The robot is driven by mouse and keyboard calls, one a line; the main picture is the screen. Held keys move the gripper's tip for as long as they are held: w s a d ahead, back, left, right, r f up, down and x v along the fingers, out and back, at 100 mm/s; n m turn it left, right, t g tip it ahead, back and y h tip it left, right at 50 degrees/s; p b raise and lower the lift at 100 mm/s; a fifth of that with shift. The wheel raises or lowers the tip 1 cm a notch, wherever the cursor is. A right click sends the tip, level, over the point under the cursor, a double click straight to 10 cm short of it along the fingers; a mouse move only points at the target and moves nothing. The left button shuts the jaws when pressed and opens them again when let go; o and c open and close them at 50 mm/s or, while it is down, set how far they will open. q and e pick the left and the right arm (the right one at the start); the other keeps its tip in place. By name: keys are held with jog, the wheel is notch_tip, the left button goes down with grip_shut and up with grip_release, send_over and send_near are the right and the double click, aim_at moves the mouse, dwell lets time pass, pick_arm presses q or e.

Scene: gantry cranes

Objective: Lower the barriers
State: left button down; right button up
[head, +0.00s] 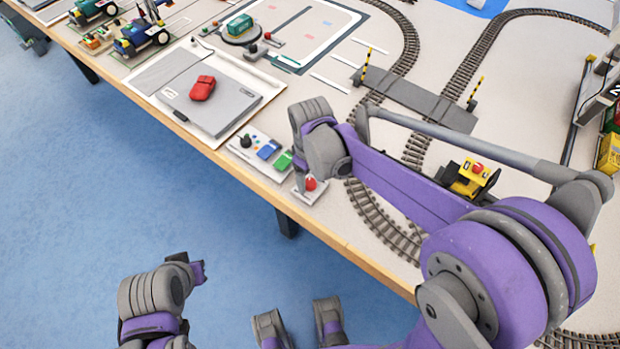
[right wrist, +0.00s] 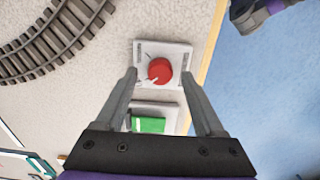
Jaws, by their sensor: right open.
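Two yellow-and-black striped barrier poles, one at the left (head: 363,65) and one at the right (head: 475,93), stand upright beside the grey level crossing (head: 425,100) on the track. A red round knob (head: 310,183) with a pale pointer sits on a small white plate at the table's near edge. My right gripper (right wrist: 159,74) is open above the plate, its fingers on either side of the red knob in the right wrist view, apart from it. In the head view my right wrist partly hides this spot. Parts of my left arm show at lower left; I make out no left fingers.
A panel (head: 262,148) with a black joystick and blue and green buttons lies beside the knob plate. A red car (head: 202,88) sits on a grey platform. A yellow vehicle (head: 470,178) stands behind my right arm. Blue floor lies beyond the table edge.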

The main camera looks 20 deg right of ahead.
jog(key=shift+f, duration=0.5)
jog(key=shift+c, duration=0.2)
grip_shut()
